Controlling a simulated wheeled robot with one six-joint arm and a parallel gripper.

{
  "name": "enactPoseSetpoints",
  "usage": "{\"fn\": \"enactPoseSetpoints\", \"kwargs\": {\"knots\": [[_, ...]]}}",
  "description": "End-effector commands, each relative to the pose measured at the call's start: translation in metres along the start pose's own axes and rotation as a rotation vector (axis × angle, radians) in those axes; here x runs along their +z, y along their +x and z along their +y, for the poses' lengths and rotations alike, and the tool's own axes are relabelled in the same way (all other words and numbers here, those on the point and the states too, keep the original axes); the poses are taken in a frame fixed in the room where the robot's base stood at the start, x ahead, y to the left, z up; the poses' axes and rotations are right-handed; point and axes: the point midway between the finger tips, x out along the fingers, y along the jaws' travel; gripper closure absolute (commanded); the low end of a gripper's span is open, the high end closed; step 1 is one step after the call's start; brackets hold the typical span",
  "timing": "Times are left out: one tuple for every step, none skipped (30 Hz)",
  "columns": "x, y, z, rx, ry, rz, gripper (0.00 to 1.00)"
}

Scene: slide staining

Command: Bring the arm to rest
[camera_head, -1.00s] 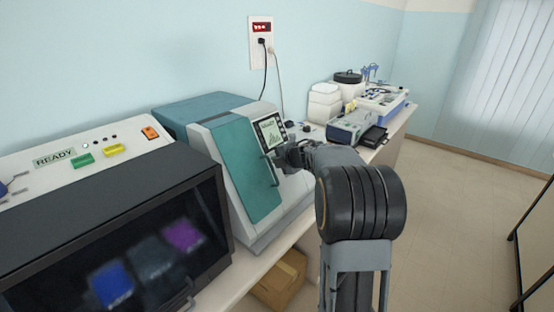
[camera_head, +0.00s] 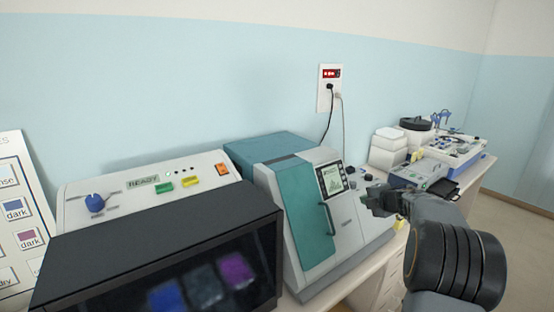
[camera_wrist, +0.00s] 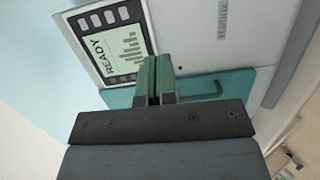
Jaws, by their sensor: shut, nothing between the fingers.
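My gripper (camera_head: 372,198) is at the right in the head view, in front of the teal and white machine (camera_head: 308,222). In the wrist view its two green fingers (camera_wrist: 154,80) are together with nothing between them. Behind them in that view is the machine's small screen (camera_wrist: 112,45), which reads READY, and its door handle (camera_wrist: 205,92). I cannot tell how far the fingertips are from the machine's face. My dark arm runs down to the lower right of the head view.
A dark-fronted stainer (camera_head: 165,245) with a blue knob (camera_head: 95,203) stands left of the teal machine. White containers (camera_head: 388,147) and small devices (camera_head: 450,150) stand at the back right. A wall outlet (camera_head: 329,88) has cords plugged in. Open floor (camera_head: 505,228) shows at the far right.

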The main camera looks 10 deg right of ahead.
Motion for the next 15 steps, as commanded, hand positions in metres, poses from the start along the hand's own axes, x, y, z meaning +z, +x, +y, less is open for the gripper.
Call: {"fn": "enactPoseSetpoints", "kwargs": {"knots": [[0.007, 0.000, 0.001, 0.006, 0.024, -0.042, 1.00], [0.013, 0.000, 0.000, 0.011, 0.052, -0.079, 1.00], [0.023, 0.000, -0.004, 0.018, 0.110, -0.140, 1.00], [0.030, 0.000, -0.011, 0.020, 0.169, -0.194, 1.00], [0.038, -0.002, -0.019, 0.023, 0.242, -0.255, 1.00], [0.047, -0.010, -0.027, 0.031, 0.347, -0.350, 1.00], [0.051, -0.018, -0.033, 0.036, 0.432, -0.424, 1.00], [0.052, -0.027, -0.038, 0.041, 0.521, -0.495, 1.00], [0.048, -0.039, -0.046, 0.042, 0.640, -0.585, 1.00], [0.042, -0.049, -0.053, 0.039, 0.731, -0.647, 1.00], [0.033, -0.059, -0.060, 0.031, 0.821, -0.704, 1.00], [0.017, -0.073, -0.071, 0.015, 0.941, -0.773, 1.00], [0.002, -0.083, -0.079, -0.003, 1.030, -0.817, 1.00], [-0.015, -0.093, -0.088, -0.025, 1.119, -0.856, 1.00], [-0.041, -0.105, -0.100, -0.064, 1.236, -0.900, 1.00]]}}
